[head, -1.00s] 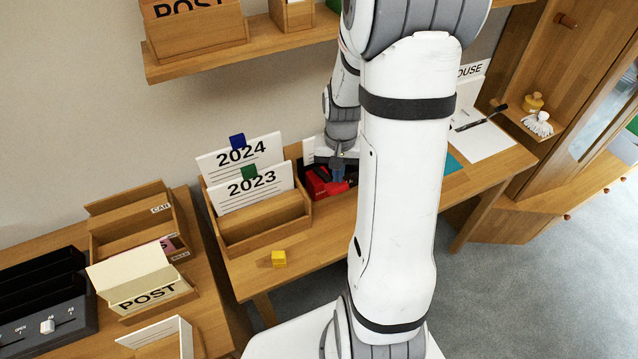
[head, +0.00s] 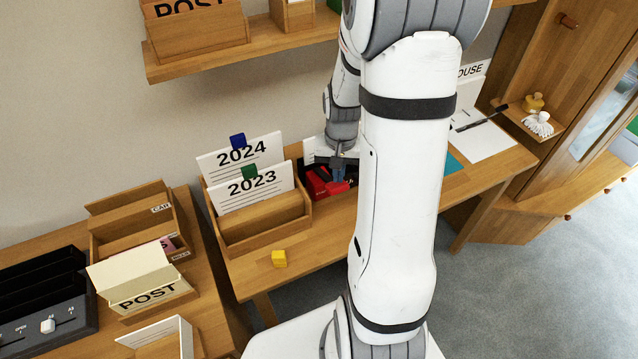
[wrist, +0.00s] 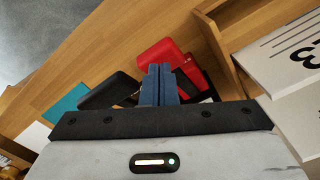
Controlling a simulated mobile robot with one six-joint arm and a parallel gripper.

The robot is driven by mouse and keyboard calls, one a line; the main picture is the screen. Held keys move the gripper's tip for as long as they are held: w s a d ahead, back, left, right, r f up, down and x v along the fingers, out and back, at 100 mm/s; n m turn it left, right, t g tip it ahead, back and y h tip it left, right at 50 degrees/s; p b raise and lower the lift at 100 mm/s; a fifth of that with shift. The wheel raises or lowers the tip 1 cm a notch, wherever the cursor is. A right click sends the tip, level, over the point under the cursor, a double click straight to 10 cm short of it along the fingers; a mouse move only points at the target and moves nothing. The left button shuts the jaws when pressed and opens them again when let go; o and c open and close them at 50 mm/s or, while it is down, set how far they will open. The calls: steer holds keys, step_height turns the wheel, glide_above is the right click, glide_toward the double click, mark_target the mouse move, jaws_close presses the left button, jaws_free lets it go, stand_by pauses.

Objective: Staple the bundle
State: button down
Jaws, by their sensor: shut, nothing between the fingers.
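A red stapler-like tool (head: 318,183) lies on the desk right of the file box, partly hidden by my gripper (head: 340,171). In the wrist view the red tool (wrist: 160,54) shows beyond my fingers, with a black tool (wrist: 110,89) to their left. My gripper's blue fingers (wrist: 158,72) are together with nothing between them, over or close to these tools. I cannot tell whether they touch the red one. White sheets (head: 493,141) lie on the desk at right. I cannot make out which papers are the bundle.
A wooden file box (head: 262,234) with 2024 and 2023 cards stands left of the tools. A yellow block (head: 279,258) lies near the desk's front edge. A teal sheet (head: 453,163) lies right of my arm. A shelf (head: 200,61) hangs above.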

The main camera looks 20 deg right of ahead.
mark_target(338, 185)
steer(key=shift+f, duration=0.2)
steer(key=shift+f+b, duration=1.85)
steer(key=shift+f, duration=0.25)
steer(key=shift+s+f, duration=0.1)
steer(key=shift+f, duration=0.05)
steer(key=shift+s+f+b, duration=0.4)
steer(key=shift+f+b, duration=0.15)
steer(key=shift+b, duration=0.05)
steer(key=shift+r, duration=0.1)
step_height(338, 185, up, 9)
steer(key=p, duration=0.7)
